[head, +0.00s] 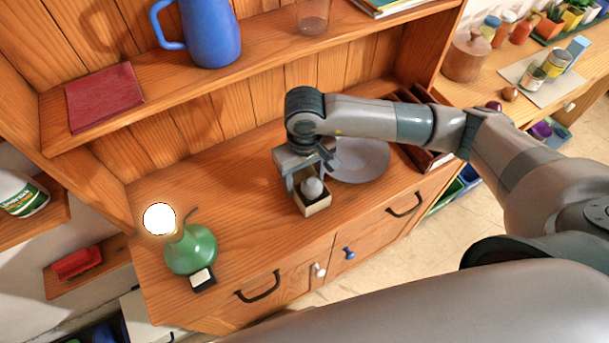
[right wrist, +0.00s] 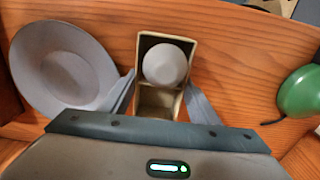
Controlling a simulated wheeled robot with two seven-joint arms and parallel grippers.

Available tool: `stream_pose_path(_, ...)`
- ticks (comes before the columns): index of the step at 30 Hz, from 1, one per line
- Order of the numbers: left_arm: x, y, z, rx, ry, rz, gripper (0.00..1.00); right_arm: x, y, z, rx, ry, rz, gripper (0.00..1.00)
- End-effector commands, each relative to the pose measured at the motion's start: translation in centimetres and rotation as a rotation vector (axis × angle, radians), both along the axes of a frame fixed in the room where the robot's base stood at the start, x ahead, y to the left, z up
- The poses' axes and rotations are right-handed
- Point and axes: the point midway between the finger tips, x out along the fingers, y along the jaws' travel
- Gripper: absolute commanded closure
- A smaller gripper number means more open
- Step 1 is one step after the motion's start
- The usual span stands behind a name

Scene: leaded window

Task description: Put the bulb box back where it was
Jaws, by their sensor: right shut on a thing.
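The bulb box (head: 316,208) is a small open cardboard box in the middle of the wooden counter in the head view. A pale round bulb (head: 311,188) sits in one compartment. In the right wrist view the box (right wrist: 158,113) shows the bulb (right wrist: 165,64) in its far compartment; the near one looks empty. My right gripper (head: 306,175) is shut on the box, one finger on each side. I cannot tell whether the box touches the counter. My left gripper is not in view.
A grey plate (head: 358,160) lies just right of the box. A green lamp (head: 192,252) with a glowing bulb (head: 159,219) stands at the counter's left, beside a small dark switch block (head: 202,279). The counter between lamp and box is clear. A shelf (head: 270,58) overhangs behind.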

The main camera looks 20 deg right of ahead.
Motion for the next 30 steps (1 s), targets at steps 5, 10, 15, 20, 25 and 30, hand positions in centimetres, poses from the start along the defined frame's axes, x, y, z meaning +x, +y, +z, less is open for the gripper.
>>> stream_pose_path(5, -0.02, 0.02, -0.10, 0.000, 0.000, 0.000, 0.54, 0.01, 0.00, -0.04, 0.000, 0.000, 0.000, 0.66)
stream_pose_path(10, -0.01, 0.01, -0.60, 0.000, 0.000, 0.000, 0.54, 0.01, -0.01, -0.37, 0.000, -0.001, 0.000, 0.66)
stream_pose_path(15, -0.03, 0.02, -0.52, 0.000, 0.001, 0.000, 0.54, 0.00, -0.02, -0.26, 0.000, 0.000, 0.000, 0.26)
stream_pose_path(20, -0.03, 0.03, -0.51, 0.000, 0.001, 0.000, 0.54, 0.00, -0.02, -0.25, 0.000, 0.000, 0.000, 0.26)
stream_pose_path(25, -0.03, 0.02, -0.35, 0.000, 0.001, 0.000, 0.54, -0.01, -0.01, -0.14, 0.000, 0.000, 0.000, 0.26)
stream_pose_path(30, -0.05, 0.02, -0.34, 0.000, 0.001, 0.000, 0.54, 0.09, 0.03, 0.25, 0.000, -0.002, 0.000, 0.26)
